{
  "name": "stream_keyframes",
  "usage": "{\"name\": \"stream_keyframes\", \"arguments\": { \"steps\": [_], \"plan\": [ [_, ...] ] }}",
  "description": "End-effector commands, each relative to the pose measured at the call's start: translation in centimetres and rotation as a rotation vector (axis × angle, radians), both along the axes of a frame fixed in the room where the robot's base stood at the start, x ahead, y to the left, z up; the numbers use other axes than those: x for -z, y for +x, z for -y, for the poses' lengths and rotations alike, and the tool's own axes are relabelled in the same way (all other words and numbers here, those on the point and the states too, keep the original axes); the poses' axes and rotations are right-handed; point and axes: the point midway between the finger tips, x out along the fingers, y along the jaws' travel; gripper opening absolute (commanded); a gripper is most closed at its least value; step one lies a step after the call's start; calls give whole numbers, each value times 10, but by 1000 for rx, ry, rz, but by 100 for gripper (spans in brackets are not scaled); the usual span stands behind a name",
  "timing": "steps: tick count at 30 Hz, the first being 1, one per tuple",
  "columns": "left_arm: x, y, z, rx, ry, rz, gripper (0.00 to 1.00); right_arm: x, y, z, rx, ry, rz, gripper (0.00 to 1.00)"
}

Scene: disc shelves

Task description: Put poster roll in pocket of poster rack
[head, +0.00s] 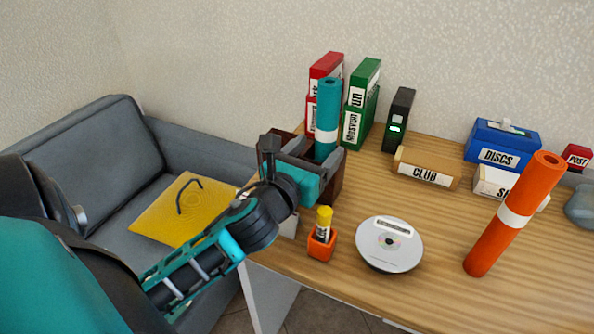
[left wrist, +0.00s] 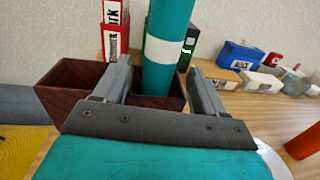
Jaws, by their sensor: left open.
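A teal poster roll (head: 327,120) with a white band stands upright in the dark red-brown poster rack (head: 334,186) on the table's left side. My left gripper (head: 298,155) is open at the rack. In the left wrist view, the teal roll (left wrist: 169,50) shows between the two spread fingers (left wrist: 160,75), with a gap visible on each side. The rack (left wrist: 68,87) has a compartment visible left of the roll. The roll's lower end is hidden inside the rack. An orange poster roll (head: 507,222) with a white band stands at the table's right, leaning in the picture.
Red binders (head: 322,68) and green binders (head: 358,118) stand behind the rack. Blue disc box (head: 499,145) and club block (head: 425,172) are farther back. A grey armchair (head: 85,150) is left.

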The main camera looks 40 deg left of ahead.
Motion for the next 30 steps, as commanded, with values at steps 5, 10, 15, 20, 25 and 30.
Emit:
{"name": "stream_keyframes", "arguments": {
  "steps": [5,10,15,20,25,30],
  "plan": [
    [2,-35,6,0,0,-3,71,3,0,0,-1,-1,-2,75],
    [2,-60,10,-1,-1,-3,71,5,-1,-1,-2,1,-5,75],
    [1,-74,12,0,-1,-1,71,5,-1,-4,-8,4,-6,75],
    [0,-79,12,0,-1,1,71,4,0,-4,-9,6,-7,75],
    [-1,-79,13,-1,0,1,71,4,0,-4,-9,7,-5,75],
    [-1,-79,12,-1,0,1,71,3,1,-4,-9,6,-1,75]
  ]
}}
